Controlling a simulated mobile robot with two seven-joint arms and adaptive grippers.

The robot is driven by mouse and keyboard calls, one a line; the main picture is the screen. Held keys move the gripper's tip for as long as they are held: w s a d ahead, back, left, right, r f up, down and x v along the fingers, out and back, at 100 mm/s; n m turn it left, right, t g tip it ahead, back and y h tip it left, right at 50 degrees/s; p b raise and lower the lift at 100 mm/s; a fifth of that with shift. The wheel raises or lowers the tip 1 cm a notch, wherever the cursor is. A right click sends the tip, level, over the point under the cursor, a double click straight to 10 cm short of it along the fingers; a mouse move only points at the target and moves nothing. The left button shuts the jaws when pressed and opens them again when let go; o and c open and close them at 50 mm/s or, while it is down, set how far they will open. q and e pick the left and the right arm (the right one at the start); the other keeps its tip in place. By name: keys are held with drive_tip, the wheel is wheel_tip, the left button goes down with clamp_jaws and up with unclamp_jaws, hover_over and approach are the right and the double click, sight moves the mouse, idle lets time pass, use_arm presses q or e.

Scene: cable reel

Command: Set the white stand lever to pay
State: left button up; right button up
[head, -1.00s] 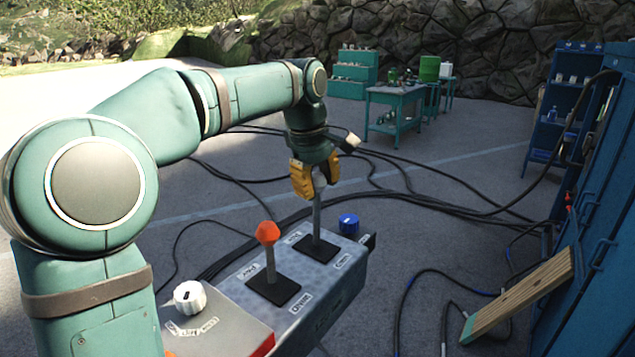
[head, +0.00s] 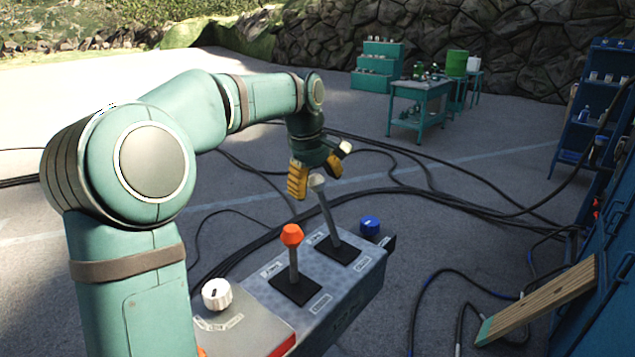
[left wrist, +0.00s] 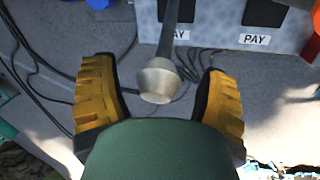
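The white stand lever's pale knob (head: 317,182) tops a grey shaft on a black plate on the grey control box (head: 352,290). The lever leans left in the head view, toward its label on that side. In the left wrist view the knob (left wrist: 157,80) hangs between the fingers, and the shaft crosses over a PAY label (left wrist: 181,33). My left gripper (head: 315,172) is open at the knob, its yellow fingers spread on either side with gaps in the left wrist view (left wrist: 157,95).
An orange-knobbed lever (head: 291,236) stands upright beside the white one. A blue knob (head: 370,225) and a white dial (head: 217,293) flank the levers. Black cables (head: 440,200) lie on the ground. A wooden ramp board (head: 540,300) leans at the right.

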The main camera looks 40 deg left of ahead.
use_arm(q)
drive_tip(key=shift+w, duration=0.1)
wheel_tip(320, 180, up, 12)
drive_tip(key=s, duration=0.2)
drive_tip(key=shift+s+a, duration=0.15)
drive_tip(key=shift+a, duration=0.1)
drive_tip(key=shift+f, duration=0.15)
idle(0.4)
